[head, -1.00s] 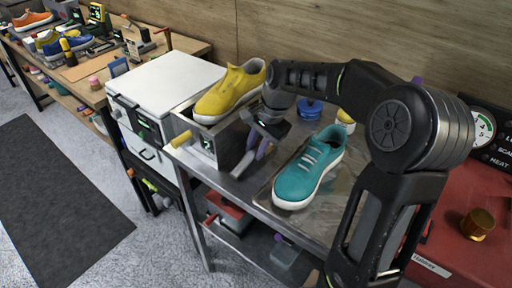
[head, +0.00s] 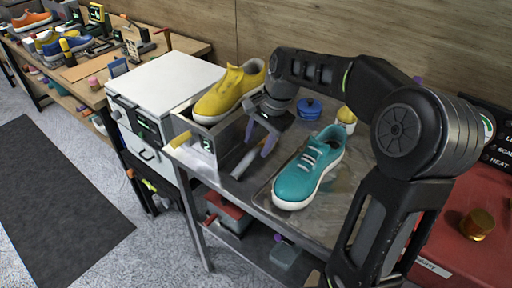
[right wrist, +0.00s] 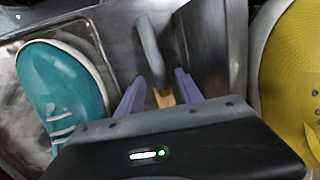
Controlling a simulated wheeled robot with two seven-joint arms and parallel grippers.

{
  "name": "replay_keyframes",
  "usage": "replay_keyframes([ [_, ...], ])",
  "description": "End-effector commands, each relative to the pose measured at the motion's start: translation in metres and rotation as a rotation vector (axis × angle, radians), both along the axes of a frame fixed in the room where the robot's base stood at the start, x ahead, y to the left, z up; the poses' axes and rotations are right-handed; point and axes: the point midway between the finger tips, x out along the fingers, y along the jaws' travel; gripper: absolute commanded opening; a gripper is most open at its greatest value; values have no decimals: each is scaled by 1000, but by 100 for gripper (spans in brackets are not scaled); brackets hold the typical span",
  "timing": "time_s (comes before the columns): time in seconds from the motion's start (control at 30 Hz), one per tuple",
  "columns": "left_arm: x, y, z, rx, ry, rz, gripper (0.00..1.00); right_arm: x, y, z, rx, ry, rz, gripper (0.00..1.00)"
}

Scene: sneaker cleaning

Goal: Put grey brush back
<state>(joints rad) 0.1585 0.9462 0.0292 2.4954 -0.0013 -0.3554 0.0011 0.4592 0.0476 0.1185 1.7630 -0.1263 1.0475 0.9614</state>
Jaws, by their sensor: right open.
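The grey brush lies on the metal table, between the box with the yellow sneaker and the teal sneaker; its grey handle (head: 238,163) shows in the head view. In the right wrist view the grey handle (right wrist: 150,48) reaches down to a tan part (right wrist: 164,98) between my fingers. My right gripper (head: 259,141) is open, with its two purple fingers (right wrist: 158,84) spread on either side of the brush and not closed on it. The gripper body hides the brush's near end. My left gripper is not in view.
The teal sneaker (head: 308,170) sits on a metal tray to the right. The yellow sneaker (head: 228,92) rests on a grey metal box (head: 206,145) to the left. A blue lidded pot (head: 310,108) stands behind. A red appliance (head: 455,225) stands at the right.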

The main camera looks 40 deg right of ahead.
Motion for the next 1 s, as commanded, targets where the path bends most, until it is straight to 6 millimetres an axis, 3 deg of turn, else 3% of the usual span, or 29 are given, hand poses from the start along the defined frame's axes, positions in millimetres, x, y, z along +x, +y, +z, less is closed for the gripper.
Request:
replay_keyframes([
  [0.2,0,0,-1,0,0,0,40,-10,-8,46,-1,-5,-3,43],
  [0.4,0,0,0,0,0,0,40,-18,-12,78,0,-2,-1,43],
  [0.6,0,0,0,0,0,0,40,-22,-14,89,1,0,-1,43],
  [1.0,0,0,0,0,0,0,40,-22,-14,89,0,0,-1,43],
])
